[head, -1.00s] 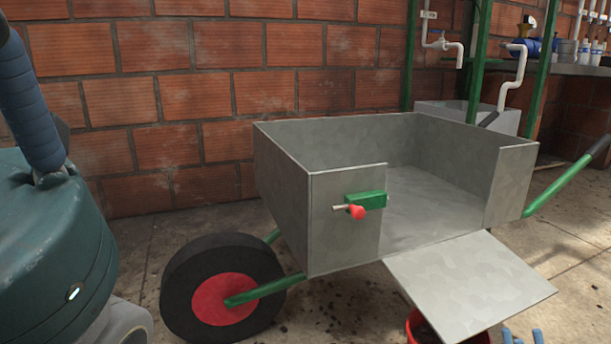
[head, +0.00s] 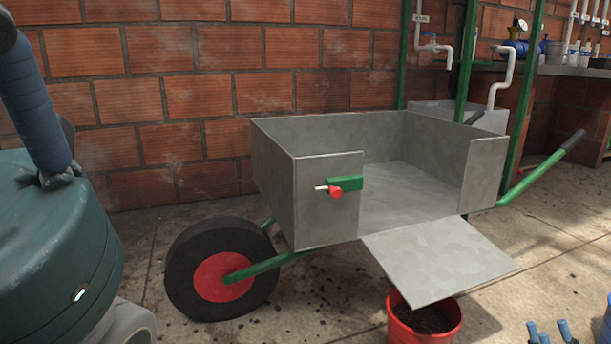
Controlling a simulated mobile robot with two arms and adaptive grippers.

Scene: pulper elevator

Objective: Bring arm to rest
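My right gripper (head: 550,332) shows only as blue fingertips at the bottom right edge of the head view. Its fingers stand apart, with nothing visible between them. The rest of it is cut off by the frame. It is to the right of a red bucket (head: 425,334) and in front of a metal wheelbarrow (head: 325,215). My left gripper is not in view.
The wheelbarrow's front flap (head: 440,262) hangs open, sloping down over the bucket, which holds dark material. A red knob (head: 336,191) sits on its green latch. A brick wall (head: 200,90) stands behind. Concrete floor (head: 545,235) is open at the right.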

